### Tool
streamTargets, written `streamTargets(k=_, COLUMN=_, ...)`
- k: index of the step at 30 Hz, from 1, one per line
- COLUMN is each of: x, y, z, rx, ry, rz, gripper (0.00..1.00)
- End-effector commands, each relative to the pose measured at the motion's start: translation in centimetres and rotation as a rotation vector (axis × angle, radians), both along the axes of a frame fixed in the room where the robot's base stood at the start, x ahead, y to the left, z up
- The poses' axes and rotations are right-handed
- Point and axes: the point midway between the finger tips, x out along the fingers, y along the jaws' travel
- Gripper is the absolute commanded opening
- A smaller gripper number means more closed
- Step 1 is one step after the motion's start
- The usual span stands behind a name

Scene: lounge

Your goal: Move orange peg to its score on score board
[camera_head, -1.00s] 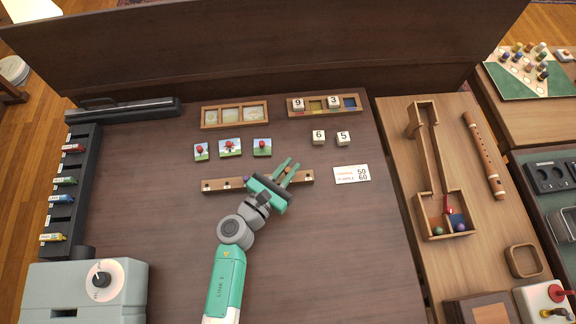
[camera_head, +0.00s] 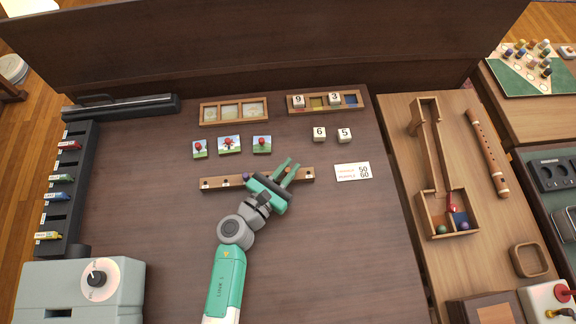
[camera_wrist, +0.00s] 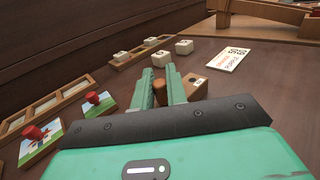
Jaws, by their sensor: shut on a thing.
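The score board is a narrow wooden strip (camera_head: 224,183) with a row of holes, lying across the middle of the table. Its right end also shows in the wrist view (camera_wrist: 197,85). My gripper (camera_head: 291,166) is over the board's right half, hiding part of it. In the wrist view my gripper (camera_wrist: 160,84) is shut on the orange peg (camera_wrist: 159,93), a brownish-orange cylinder between its fingers. I cannot tell whether the peg's lower end is in a hole. A purple peg (camera_head: 246,177) stands near the board's middle. A white score card (camera_head: 353,172) lies right of the board, reading 50 and 60.
Picture tiles (camera_head: 229,144) lie behind the board, with a three-part wooden frame (camera_head: 201,115) farther back. Number cubes (camera_head: 344,134) stand at the back right, near a coloured tray (camera_head: 366,103). The table in front of the board is clear beside my arm.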

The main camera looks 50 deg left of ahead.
Motion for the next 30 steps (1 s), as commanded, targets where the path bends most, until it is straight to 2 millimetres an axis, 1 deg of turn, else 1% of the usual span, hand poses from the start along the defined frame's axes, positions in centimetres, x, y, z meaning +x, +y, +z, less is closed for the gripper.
streamTargets(k=10, x=0.0, y=0.0, z=-0.8, rx=0.000, ry=0.000, rz=0.000, gripper=0.00)
streamTargets(k=11, x=0.0, y=0.0, z=-0.7, rx=0.000, ry=0.000, rz=0.000, gripper=0.20)
streamTargets(k=12, x=0.0, y=0.0, z=-0.7, rx=-0.001, ry=0.001, rz=0.000, gripper=0.28)
streamTargets(k=14, x=0.0, y=0.0, z=-0.7, rx=-0.001, ry=0.001, rz=0.000, gripper=0.40)
streamTargets(k=23, x=-0.2, y=-0.1, z=-0.9, rx=-0.004, ry=0.002, rz=0.000, gripper=0.40)
streamTargets(k=30, x=-1.9, y=-0.4, z=-0.9, rx=-0.005, ry=0.004, rz=0.001, gripper=0.40)
